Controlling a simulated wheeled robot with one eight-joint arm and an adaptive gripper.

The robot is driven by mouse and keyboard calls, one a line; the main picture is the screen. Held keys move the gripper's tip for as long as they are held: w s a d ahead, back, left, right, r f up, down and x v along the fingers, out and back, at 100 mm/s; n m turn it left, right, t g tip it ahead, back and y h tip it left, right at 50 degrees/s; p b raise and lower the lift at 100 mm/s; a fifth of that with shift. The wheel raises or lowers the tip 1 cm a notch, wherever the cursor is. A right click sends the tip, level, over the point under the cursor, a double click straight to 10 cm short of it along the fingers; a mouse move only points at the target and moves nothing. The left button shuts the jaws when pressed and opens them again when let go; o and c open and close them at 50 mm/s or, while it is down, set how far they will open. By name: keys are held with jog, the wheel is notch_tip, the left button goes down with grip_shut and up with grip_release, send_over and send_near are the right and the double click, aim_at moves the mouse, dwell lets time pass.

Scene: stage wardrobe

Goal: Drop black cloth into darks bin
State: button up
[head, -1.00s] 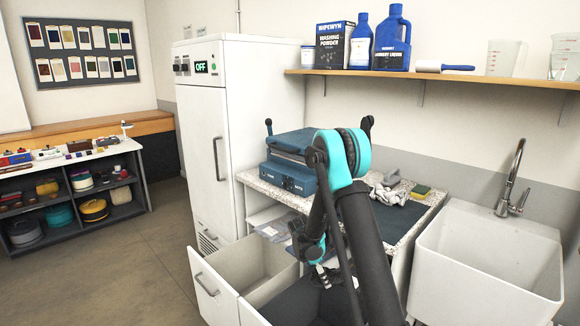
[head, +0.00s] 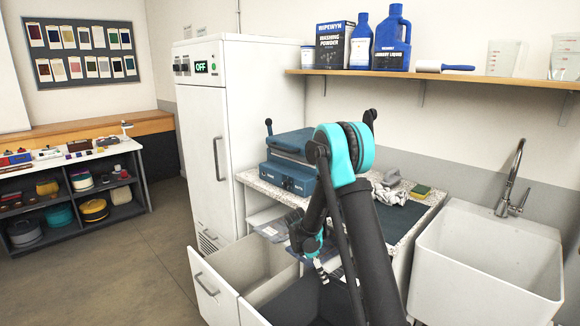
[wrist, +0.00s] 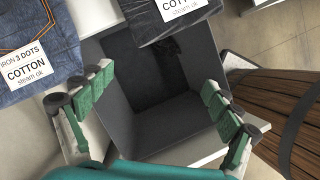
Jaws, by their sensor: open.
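The black cloth (wrist: 172,22), with a white label reading COTTON, shows at the top of the wrist view. It overlaps the far edge of a dark-lined bin (wrist: 112,60); whether it rests on that edge or lies beyond it I cannot tell. In the head view my gripper (head: 322,272) is low over the drawer.
Blue denim (wrist: 38,55) with a care label lies left of the bin. A wooden barrel (wrist: 290,115) stands close on the right. A light-lined open drawer (head: 245,265) is beside the dark one. A blue case (head: 290,172) sits on the counter; a white sink (head: 485,265) is right.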

jog(key=v, duration=0.9)
